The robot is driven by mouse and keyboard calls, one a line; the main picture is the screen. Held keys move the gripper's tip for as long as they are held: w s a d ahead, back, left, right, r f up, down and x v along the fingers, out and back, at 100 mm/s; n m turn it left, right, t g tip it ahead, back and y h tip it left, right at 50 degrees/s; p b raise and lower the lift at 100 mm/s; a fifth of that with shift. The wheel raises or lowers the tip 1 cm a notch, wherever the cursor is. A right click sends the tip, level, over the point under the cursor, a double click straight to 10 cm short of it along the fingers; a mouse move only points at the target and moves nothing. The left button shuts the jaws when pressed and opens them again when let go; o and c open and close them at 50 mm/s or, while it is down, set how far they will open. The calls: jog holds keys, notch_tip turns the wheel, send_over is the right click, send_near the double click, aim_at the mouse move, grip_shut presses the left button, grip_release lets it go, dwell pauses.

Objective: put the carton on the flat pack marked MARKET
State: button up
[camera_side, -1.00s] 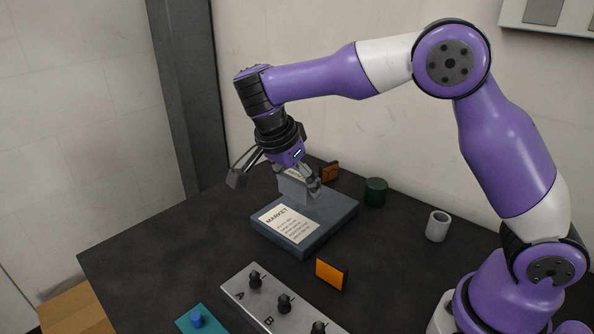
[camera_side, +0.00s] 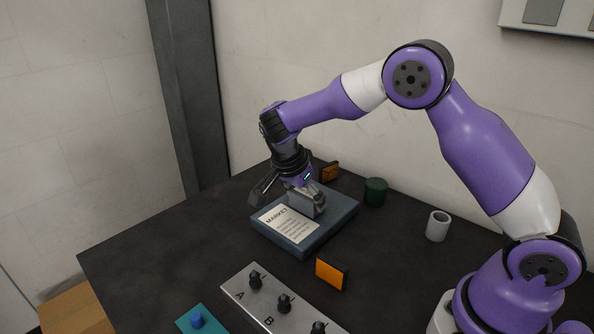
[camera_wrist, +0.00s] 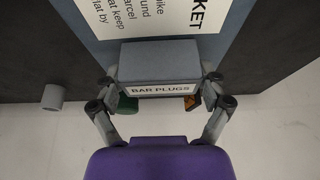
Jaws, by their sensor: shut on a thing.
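The carton (camera_wrist: 160,62) is a small grey-blue box with a label reading BAR PLUGS, close in the wrist view. It also shows in the side view (camera_side: 303,203). My gripper (camera_side: 308,202) is shut on it, one finger at each side in the wrist view (camera_wrist: 158,95). The flat pack (camera_side: 336,219) is a wide, low blue-grey slab with a white MARKET label on its left part. The carton is over its back middle part, beside the label. I cannot tell whether its underside touches the slab.
A dark green cup (camera_side: 376,192) and a pale cup (camera_side: 438,226) stand to the right. A metal plate (camera_side: 262,300) with black knobs and a teal piece (camera_side: 207,318) lie in front.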

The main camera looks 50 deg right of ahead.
jog(key=o, duration=1)
jog(key=shift+f, duration=0.1)
notch_tip(320, 180, up, 12)
jog(key=s+a+n+t, duration=0.1)
jog(key=s+n, duration=0.2)
jog(key=n, duration=0.1)
jog(key=s+a+n+t+y, duration=0.1)
jog(key=s+n, duration=0.3)
jog(key=s, duration=0.1)
jog(key=s+a+r+n+t+y, duration=0.1)
jog(key=s+n+t+y, duration=0.1)
jog(key=s+n, duration=0.2)
jog(key=s+a+n+t+y, duration=0.1)
jog(key=s+n, duration=0.4)
jog(key=n, duration=0.1)
jog(key=shift+s+a+r+t+y, duration=0.25)
jog(key=shift+s+a+t+y, duration=0.05)
jog(key=shift+s+a, duration=0.05)
